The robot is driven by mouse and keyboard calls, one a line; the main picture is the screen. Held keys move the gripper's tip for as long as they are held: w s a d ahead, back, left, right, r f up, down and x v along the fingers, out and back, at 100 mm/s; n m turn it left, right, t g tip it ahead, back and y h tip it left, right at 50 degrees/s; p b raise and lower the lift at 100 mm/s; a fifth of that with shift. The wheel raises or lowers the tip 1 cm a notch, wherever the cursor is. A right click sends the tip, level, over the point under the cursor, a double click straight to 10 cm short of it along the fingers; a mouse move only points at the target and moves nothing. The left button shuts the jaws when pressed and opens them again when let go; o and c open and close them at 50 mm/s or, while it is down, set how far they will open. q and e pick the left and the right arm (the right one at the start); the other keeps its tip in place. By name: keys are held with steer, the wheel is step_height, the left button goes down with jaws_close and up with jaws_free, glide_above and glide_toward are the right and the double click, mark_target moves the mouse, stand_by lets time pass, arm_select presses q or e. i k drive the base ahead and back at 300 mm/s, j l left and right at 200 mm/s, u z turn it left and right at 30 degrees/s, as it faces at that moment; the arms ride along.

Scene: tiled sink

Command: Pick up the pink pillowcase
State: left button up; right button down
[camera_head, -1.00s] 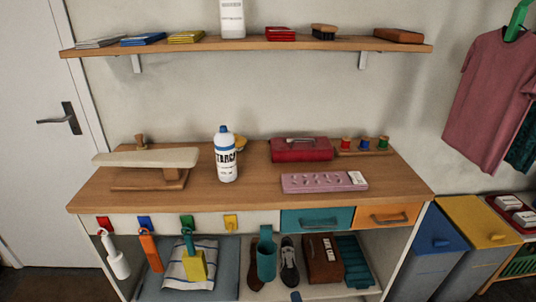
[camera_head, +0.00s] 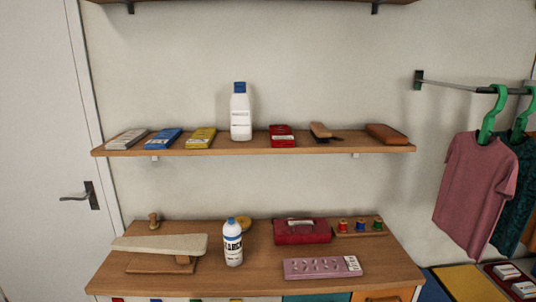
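A flat pink rectangular thing (camera_head: 312,267) with small marks on its top and a white label at its right end lies on the wooden counter, near the front edge and right of the middle. I cannot tell whether it is the pillowcase. A pink T-shirt (camera_head: 474,190) hangs from a green hanger at the right. Nothing else pink shows clearly. Neither of my grippers is in view.
The wooden counter (camera_head: 265,280) also holds a small ironing board (camera_head: 160,244), a white-blue bottle (camera_head: 232,243), a red box (camera_head: 302,232) and thread spools (camera_head: 360,226). A wall shelf (camera_head: 225,147) above carries several packets, a brush and a white bottle (camera_head: 240,112). A door stands left.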

mark_target(343, 266)
steer(key=l+u, duration=0.15)
steer(key=u, duration=0.25)
steer(key=l+u, duration=0.15)
steer(key=u, duration=0.25)
steer(key=l+u, duration=0.15)
steer(key=u, duration=0.25)
steer(key=l+u, duration=0.15)
steer(key=u, duration=0.25)
steer(key=k+l+u, duration=0.2)
steer(key=l, duration=0.15)
steer(key=k+l+u, duration=0.1)
steer(key=l+u, duration=0.15)
steer(key=k+l+u, duration=0.2)
steer(key=l, duration=0.15)
